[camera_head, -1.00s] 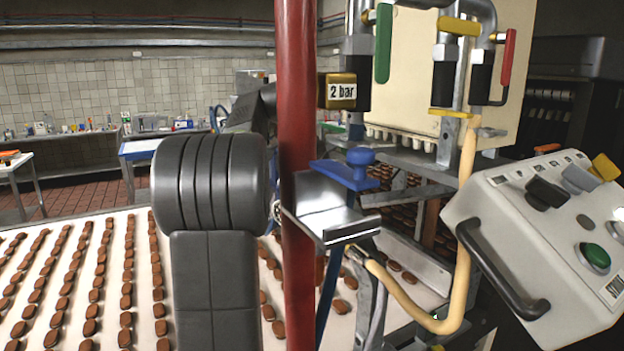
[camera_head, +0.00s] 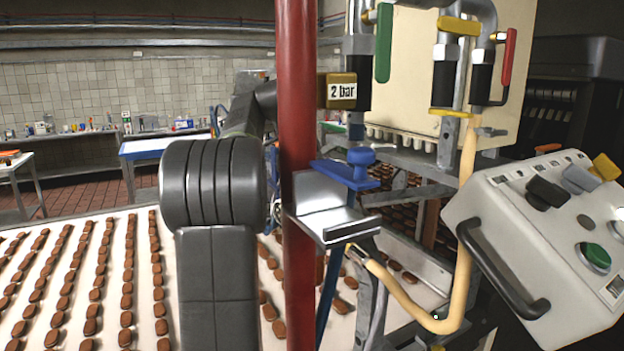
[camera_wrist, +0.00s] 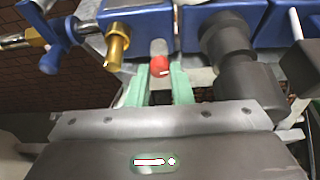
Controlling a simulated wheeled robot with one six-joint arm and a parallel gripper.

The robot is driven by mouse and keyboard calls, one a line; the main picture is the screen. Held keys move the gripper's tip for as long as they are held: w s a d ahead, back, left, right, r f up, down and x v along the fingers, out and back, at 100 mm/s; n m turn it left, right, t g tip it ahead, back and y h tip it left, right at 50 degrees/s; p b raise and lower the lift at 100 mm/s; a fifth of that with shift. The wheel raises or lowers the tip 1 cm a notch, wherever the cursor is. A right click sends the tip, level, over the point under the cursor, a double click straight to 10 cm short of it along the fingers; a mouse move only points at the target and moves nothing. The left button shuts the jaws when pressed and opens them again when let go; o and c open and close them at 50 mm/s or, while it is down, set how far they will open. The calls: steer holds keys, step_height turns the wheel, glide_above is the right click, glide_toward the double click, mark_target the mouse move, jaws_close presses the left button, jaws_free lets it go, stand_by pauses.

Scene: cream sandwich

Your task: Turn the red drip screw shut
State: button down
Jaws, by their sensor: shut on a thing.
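The red drip screw (camera_wrist: 160,66) shows as a small round red head in the wrist view, at the upper middle, in front of a grey metal part between blue blocks. My gripper (camera_wrist: 160,80) has pale green fingers, one on each side of the screw, and is shut on it. How far the screw is turned cannot be told. In the head view my dark arm runs up behind the red pole, and neither my gripper nor the drip screw can be made out there.
Beside the screw in the wrist view are a brass fitting (camera_wrist: 117,45) and a dark cylinder (camera_wrist: 226,40). A blue-handled valve (camera_wrist: 60,45) is at left. In the head view, a red pole (camera_head: 297,120) stands close; a control box (camera_head: 540,240) is at right.

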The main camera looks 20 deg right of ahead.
steer(key=c, duration=1.3)
jaws_free()
steer(key=v, duration=1.1)
steer(key=shift+a+r, duration=0.25)
steer(key=shift+r, duration=0.1)
